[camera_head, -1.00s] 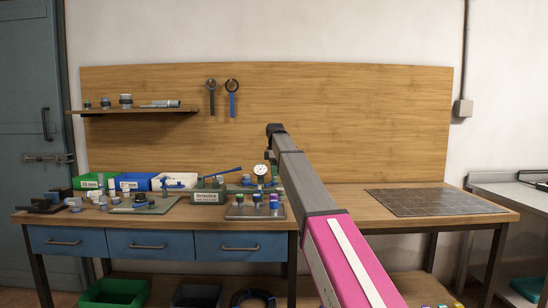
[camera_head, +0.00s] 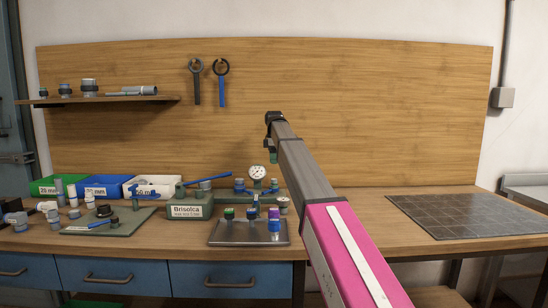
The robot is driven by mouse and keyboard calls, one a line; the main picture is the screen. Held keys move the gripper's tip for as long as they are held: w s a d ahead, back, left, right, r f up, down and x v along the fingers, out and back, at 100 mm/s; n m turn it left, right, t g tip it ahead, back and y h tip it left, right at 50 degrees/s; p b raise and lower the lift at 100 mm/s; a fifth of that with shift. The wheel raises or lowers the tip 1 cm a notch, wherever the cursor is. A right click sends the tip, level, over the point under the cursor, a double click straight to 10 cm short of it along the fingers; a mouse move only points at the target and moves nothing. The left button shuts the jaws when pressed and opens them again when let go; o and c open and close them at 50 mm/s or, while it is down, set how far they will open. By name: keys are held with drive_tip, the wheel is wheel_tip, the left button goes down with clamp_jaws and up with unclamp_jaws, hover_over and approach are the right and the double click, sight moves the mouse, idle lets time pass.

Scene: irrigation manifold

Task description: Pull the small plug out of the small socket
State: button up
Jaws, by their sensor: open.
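I cannot tell which of these, if any, is the small plug or the small socket. My gripper (camera_head: 271,157) hangs at the far end of my raised arm, above the bench and behind the plate, apart from the fittings. It is small and partly hidden by my arm; it is open, and I see nothing held.
A green stand labelled Brisolca (camera_head: 187,211) with a blue lever and a pressure gauge (camera_head: 257,173) stand behind the plate. Green (camera_head: 46,186), blue (camera_head: 101,185) and white (camera_head: 152,186) bins and loose fittings fill the left. A dark tiled mat (camera_head: 455,215) lies empty at right.

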sight(274, 180)
wheel_tip(274, 180, down, 11)
drive_tip(key=shift+r, duration=0.2)
idle(0.3)
drive_tip(key=c, duration=1.1)
drive_tip(key=shift+r, duration=3.1)
